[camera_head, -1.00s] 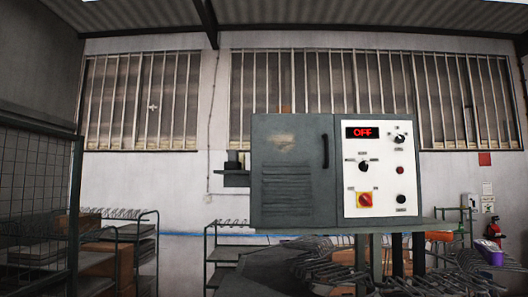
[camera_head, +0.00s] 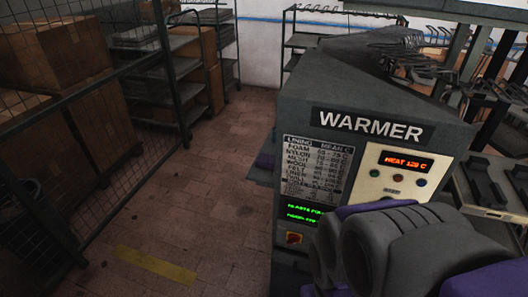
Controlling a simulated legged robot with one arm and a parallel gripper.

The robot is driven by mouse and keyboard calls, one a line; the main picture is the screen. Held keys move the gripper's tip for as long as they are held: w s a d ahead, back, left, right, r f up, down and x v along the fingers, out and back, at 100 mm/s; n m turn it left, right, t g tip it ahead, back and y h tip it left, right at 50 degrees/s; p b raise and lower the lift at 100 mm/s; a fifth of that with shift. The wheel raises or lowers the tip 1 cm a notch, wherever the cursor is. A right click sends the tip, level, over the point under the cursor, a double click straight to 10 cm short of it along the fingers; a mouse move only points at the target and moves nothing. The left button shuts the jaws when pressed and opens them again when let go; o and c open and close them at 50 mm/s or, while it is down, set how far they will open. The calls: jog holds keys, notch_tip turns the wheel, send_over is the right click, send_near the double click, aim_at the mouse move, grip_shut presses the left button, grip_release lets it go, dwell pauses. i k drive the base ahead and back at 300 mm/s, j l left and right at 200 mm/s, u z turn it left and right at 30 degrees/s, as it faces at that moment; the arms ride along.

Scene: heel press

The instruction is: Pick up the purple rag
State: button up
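Dark grey, rounded links of my arm, with purple parts, fill the lower right in front of the warmer. I cannot make out my gripper's fingers in this view.
The grey warmer (camera_head: 335,90) stands at centre right, its display reading "HEAT 120 C". A mesh cage (camera_head: 100,215) with cardboard boxes (camera_head: 55,50) is at left. Shelf racks stand at the back. The brick floor (camera_head: 195,195) between is clear, with a yellow strip (camera_head: 155,265).

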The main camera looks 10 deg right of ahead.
aim_at(266, 161)
jog(key=z, duration=0.65)
jog(key=i+j+z, duration=0.2)
jog(key=j+z, duration=0.25)
jog(key=j, duration=0.25)
jog(key=i+j+z, duration=0.1)
jog(key=j+z, duration=0.4)
jog(key=j, duration=0.25)
jog(key=j+z, duration=0.45)
jog(key=j, duration=0.7)
jog(key=k+j, duration=0.15)
jog(key=j, duration=0.75)
jog(key=k, duration=0.05)
